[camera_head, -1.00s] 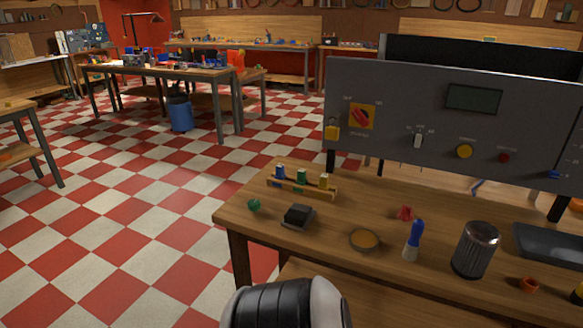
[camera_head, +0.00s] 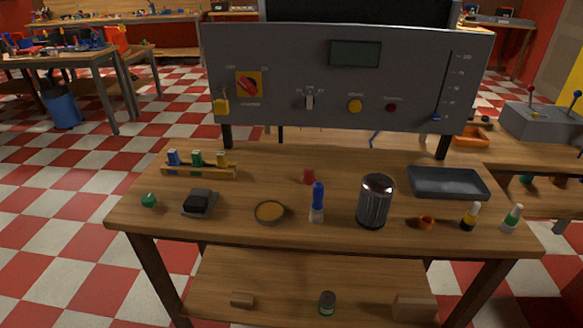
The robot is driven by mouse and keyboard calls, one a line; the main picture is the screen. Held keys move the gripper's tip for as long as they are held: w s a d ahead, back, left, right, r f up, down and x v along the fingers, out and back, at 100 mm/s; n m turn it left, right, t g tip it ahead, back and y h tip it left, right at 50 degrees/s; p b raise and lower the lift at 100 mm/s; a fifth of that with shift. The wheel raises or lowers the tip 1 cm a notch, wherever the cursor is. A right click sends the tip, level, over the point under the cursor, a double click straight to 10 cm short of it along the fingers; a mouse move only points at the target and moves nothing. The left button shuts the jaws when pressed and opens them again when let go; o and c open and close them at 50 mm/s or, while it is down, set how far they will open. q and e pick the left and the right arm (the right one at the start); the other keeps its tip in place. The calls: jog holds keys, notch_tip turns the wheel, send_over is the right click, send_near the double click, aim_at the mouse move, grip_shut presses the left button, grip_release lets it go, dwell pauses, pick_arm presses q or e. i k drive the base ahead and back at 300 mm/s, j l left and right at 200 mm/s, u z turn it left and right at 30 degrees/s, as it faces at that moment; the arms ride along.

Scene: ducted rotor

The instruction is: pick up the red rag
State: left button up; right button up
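A small red object (camera_head: 308,176) stands on the wooden workbench (camera_head: 140,215), behind the blue-and-white bottle (camera_head: 317,203). It is too small to tell whether it is a rag. A larger orange-red shape (camera_head: 117,39), possibly cloth, shows at the right end of the far left table. I see nothing that is plainly a red rag. Neither of my grippers is in view.
A grey control panel (camera_head: 300,70) stands at the bench's back. A test-tube rack (camera_head: 200,173), a black block (camera_head: 199,202), a shallow dish (camera_head: 270,211), a metal canister (camera_head: 375,203) and a dark tray (camera_head: 448,182) are on top.

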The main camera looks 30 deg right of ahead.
aim_at(309, 177)
jog(key=z, duration=0.95)
